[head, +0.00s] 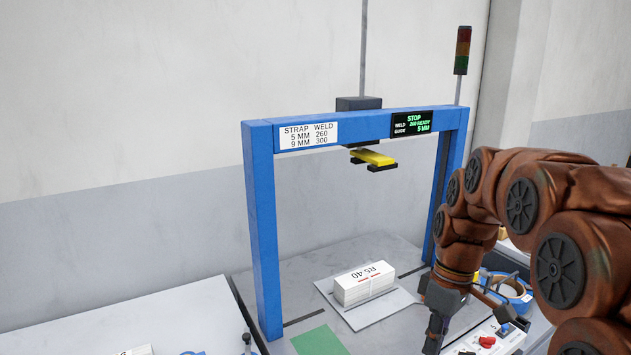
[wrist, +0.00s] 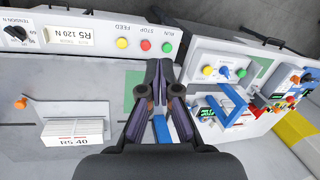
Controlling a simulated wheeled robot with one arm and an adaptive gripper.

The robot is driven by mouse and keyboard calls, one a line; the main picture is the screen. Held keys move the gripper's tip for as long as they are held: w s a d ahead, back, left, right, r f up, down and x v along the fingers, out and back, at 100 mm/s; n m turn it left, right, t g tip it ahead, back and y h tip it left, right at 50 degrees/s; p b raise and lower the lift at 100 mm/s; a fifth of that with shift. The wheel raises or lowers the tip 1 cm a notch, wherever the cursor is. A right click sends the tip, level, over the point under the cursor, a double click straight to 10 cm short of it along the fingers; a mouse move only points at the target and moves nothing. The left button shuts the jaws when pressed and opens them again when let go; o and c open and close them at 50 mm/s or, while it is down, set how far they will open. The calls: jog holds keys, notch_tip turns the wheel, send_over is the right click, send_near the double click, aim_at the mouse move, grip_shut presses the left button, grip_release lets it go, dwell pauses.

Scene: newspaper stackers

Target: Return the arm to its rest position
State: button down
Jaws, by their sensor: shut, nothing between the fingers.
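My brown arm reaches in from the right in the head view. My gripper (head: 434,332) points down near the front right of the blue strapping frame, partly cut off by the bottom edge. In the wrist view my gripper (wrist: 159,75) has its dark fingertips together with nothing held. It is over the grey work surface, apart from the white bundle marked RS 40 (head: 364,284), which lies on a pale plate under the frame. The bundle also shows at lower left in the wrist view (wrist: 72,135).
The blue frame (head: 262,230) stands left of my arm, with a yellow-topped part (head: 373,158) under its crossbar and a signal tower (head: 462,50) behind. A control panel with a red knob (head: 487,341) lies close to my gripper. A green patch (head: 318,342) is clear.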

jog(key=s+a+f+m, duration=0.1)
jog(key=s+m, duration=0.3)
jog(key=s, duration=0.8)
jog(key=s+a+f+m+h, duration=0.1)
jog(key=s+f+m, duration=0.3)
jog(key=s, duration=0.7)
jog(key=shift+s+a+m+h, duration=0.2)
jog(key=shift+s+m+h, duration=0.1)
jog(key=shift+s+m, duration=0.1)
